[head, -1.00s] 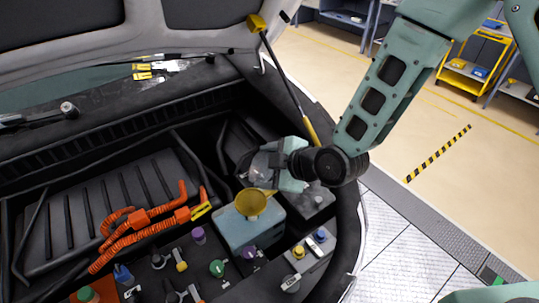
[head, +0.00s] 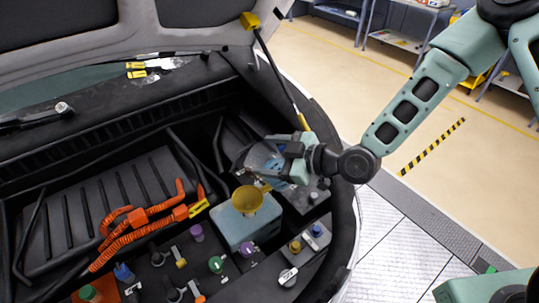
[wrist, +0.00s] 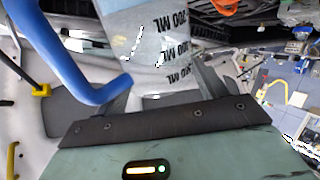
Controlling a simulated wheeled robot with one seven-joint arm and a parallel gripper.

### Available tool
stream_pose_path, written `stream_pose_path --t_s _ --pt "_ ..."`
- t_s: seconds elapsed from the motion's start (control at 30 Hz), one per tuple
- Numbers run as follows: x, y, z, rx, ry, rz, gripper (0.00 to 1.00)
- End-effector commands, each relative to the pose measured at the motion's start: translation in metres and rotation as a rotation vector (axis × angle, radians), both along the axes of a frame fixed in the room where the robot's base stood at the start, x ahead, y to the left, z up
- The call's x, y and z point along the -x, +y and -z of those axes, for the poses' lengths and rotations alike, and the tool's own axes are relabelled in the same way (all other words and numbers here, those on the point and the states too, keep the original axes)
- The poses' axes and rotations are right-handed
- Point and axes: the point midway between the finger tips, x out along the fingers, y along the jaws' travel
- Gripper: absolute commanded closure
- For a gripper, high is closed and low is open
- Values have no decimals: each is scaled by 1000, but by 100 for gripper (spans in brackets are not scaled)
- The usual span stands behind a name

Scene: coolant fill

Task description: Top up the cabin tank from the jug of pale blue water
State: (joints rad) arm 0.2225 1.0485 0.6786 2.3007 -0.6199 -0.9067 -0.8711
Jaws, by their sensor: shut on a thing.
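The clear measuring jug (head: 258,158) with pale blue water is over the engine bay, tilted, its mouth side toward the left. It also shows in the wrist view (wrist: 150,50), with black ML marks and a blue curved bar (wrist: 72,62) that looks like its handle. My gripper (head: 290,165) is shut on the jug; its fingertips are partly hidden. A yellow funnel (head: 247,199) stands on a pale blue-grey tank (head: 232,230), below and left of the jug. I cannot tell whether water is running out. The funnel's spout is hidden.
Purple (head: 197,233), green (head: 216,264), yellow (head: 295,246) and blue (head: 317,230) caps lie around the tank. Orange cables (head: 125,225) run at left. The hood strut (head: 275,70) rises behind the jug. The car's rim is at right, with open floor beyond.

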Motion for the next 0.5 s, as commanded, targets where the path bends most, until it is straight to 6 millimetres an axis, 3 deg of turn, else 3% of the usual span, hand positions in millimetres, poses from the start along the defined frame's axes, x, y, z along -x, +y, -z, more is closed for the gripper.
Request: stream_pose_path --t_s 0.5 --pt "1 5 -1 -37 13 2 87"
